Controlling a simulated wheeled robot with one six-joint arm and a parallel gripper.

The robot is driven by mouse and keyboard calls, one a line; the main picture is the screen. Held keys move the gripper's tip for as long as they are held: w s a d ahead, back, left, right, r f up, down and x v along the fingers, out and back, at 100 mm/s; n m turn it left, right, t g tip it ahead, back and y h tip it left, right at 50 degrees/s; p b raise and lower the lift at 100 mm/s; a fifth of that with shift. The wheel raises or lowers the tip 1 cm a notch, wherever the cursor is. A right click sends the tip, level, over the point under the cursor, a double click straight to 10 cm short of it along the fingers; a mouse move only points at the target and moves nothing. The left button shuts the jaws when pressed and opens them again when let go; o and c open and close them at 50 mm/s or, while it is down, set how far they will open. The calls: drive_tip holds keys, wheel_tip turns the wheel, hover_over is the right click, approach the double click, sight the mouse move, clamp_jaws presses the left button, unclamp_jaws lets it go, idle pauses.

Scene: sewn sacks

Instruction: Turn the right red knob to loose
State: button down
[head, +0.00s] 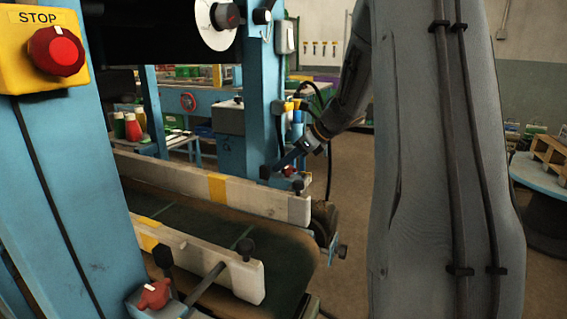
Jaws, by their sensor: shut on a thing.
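Two red knobs show in the head view. The near left red knob (154,294) sits on a blue block at the bottom left, away from my arm. The right red knob (288,171) is small and partly hidden beside the far end of the conveyor's far guide board. My gripper (280,168) reaches down and left to this right knob, and its jaws are shut on it. The fingers hide much of the knob, so its turn angle cannot be told.
Two pale guide boards (140,171) with yellow bands flank a dark green belt (195,232). A black knob (298,186) stands near the far board's end. A blue post (263,85) rises behind my gripper. A red stop button (56,50) is at top left.

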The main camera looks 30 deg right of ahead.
drive_tip(key=c, duration=1.8)
unclamp_jaws()
drive_tip(key=shift+s+d+f, duration=0.15)
drive_tip(key=shift+s+f, duration=0.05)
drive_tip(key=shift+f, duration=0.15)
drive_tip(key=shift+r, duration=0.2)
drive_tip(key=shift+v, duration=3.8)
drive_tip(key=shift+o, duration=0.3)
